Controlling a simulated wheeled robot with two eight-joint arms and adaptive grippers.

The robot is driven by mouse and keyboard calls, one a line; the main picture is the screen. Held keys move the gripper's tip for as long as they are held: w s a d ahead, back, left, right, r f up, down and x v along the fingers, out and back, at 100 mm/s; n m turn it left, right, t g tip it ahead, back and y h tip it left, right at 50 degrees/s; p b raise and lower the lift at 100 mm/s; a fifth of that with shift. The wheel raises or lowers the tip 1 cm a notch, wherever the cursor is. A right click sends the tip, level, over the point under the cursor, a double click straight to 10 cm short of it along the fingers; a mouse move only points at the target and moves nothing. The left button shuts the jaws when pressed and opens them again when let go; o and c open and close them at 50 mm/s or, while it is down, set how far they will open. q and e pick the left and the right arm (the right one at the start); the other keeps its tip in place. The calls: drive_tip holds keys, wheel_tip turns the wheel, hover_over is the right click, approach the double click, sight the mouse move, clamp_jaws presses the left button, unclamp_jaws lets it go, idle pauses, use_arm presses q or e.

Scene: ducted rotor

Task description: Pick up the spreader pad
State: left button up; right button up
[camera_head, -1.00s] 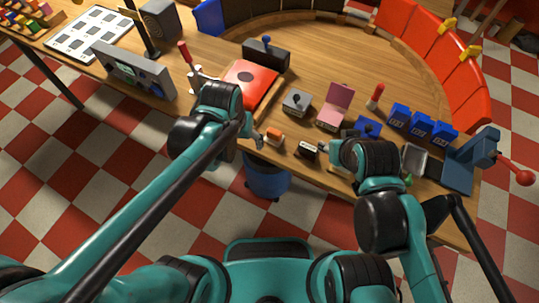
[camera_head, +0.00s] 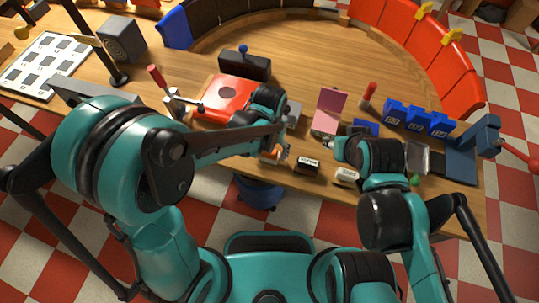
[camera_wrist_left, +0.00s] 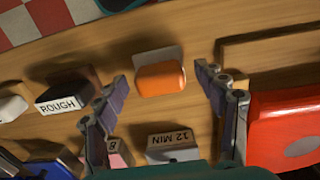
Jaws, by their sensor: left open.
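An orange block with a flat grey plate, which looks like the spreader pad (camera_wrist_left: 161,78), lies on the wooden table in the left wrist view. In the head view the orange pad (camera_head: 268,158) shows at the table's near edge, partly hidden by my gripper. My left gripper (camera_head: 283,152) is over it. In the left wrist view the open fingers (camera_wrist_left: 162,74) stand on either side of the pad, apart from it, with nothing held. My right gripper (camera_head: 329,143) is near the pink stand; its fingers are too small to judge.
A black block labelled ROUGH (camera_wrist_left: 62,97) lies to the pad's left in the wrist view, and a grey block labelled 12 MIN (camera_wrist_left: 172,146) lies below it. A red box (camera_wrist_left: 288,125) is at the right. A pink stand (camera_head: 328,110) and blue bins (camera_head: 418,120) stand further right.

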sight(270, 149)
use_arm(q)
drive_tip(key=shift+f, duration=0.1)
drive_tip(key=shift+c, duration=0.3)
drive_tip(key=c, duration=1.2)
drive_tip(key=shift+c, duration=0.2)
drive_tip(key=shift+r, duration=0.45)
drive_tip(key=r, duration=0.1)
drive_tip(key=r+p, duration=0.2)
drive_tip(key=r, duration=0.1)
drive_tip(key=shift+w, duration=0.25)
drive_tip(key=w+d+r+p, duration=0.2)
drive_tip(key=w+r, duration=0.4)
drive_tip(key=w, duration=0.5)
drive_tip(key=shift+d+p, duration=0.3)
drive_tip(key=shift+p, duration=0.05)
drive_tip(key=shift+r, duration=0.1)
